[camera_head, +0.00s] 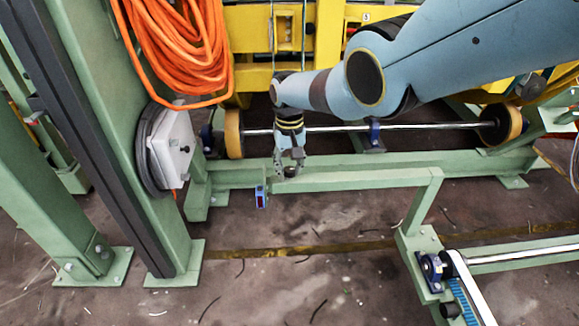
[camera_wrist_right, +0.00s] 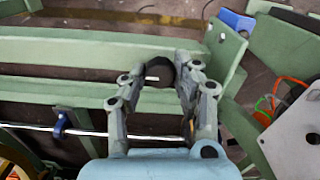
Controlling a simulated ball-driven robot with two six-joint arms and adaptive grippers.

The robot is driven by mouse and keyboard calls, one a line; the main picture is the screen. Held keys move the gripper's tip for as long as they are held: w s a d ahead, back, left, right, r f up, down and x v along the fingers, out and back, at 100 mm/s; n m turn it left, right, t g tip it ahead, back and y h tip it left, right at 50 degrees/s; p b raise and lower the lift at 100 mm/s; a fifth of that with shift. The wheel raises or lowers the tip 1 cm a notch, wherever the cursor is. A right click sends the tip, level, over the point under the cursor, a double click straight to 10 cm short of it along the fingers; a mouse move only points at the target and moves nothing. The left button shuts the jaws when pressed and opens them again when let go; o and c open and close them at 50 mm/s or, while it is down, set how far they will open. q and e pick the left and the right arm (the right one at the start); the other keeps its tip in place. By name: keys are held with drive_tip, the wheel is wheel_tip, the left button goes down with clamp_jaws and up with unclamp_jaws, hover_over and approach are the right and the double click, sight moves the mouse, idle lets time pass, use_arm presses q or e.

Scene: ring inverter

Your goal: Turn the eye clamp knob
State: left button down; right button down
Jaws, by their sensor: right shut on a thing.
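The eye clamp knob (camera_wrist_right: 156,72) is a dark round knob at the green frame rail. In the wrist view it sits between the two fingertips of my right gripper (camera_wrist_right: 160,78), which is shut on it. A small pale pin or mark shows at the knob. In the head view my right gripper (camera_head: 290,158) points down at the rail, with the dark knob (camera_head: 291,171) at its fingertips. The fingers partly cover the knob, so its turn angle cannot be told. My left gripper is not in view.
A blue sensor (camera_head: 261,197) hangs just left of the gripper. A roller shaft (camera_head: 330,128) lies behind. An orange cable coil (camera_head: 180,45) and a white reel box (camera_head: 172,145) are at left. The floor in front is open.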

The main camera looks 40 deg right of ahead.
sight(289, 169)
idle(0.3)
drive_tip(key=c, duration=1)
unclamp_jaws()
drive_tip(key=shift+r, duration=0.15)
drive_tip(key=shift+w+r, duration=0.1)
drive_tip(key=shift+r, duration=0.15)
wheel_tip(289, 169, up, 11)
drive_tip(key=shift+r, duration=0.1)
